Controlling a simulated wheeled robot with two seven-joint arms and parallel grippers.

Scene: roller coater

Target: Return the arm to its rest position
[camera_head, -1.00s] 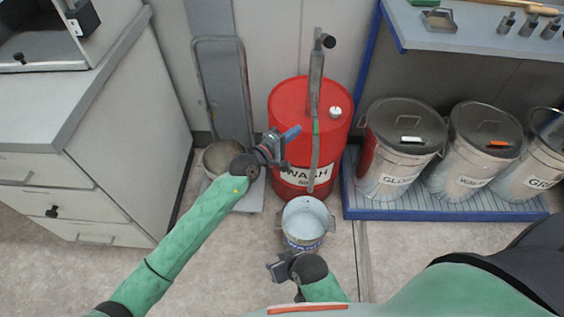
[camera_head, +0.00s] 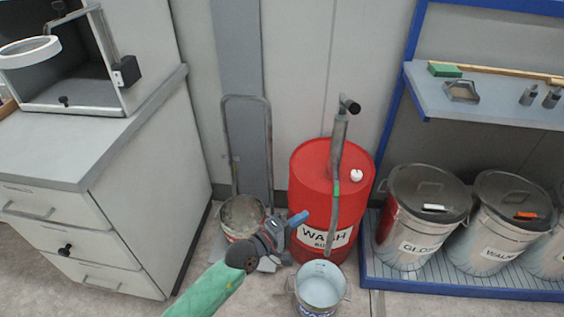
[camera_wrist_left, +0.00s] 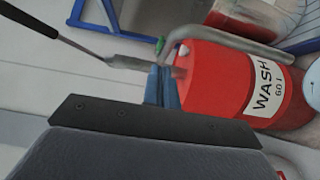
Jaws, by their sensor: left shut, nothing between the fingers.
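My left gripper (camera_head: 292,223) is in the lower middle of the head view, its green sleeved arm coming up from the bottom edge. It is shut and empty, in front of the red WASH drum (camera_head: 315,192). In the left wrist view its blue fingertips (camera_wrist_left: 161,88) are together, with the drum (camera_wrist_left: 225,80) behind and to their right. My right gripper does not show in either view now.
An open bucket (camera_head: 321,286) stands in front of the drum, close to the right of my left arm. A hand cart with a pail (camera_head: 240,214) is behind. A drawer cabinet (camera_head: 100,215) stands left; lidded bins (camera_head: 418,225) stand on a blue-edged platform at right.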

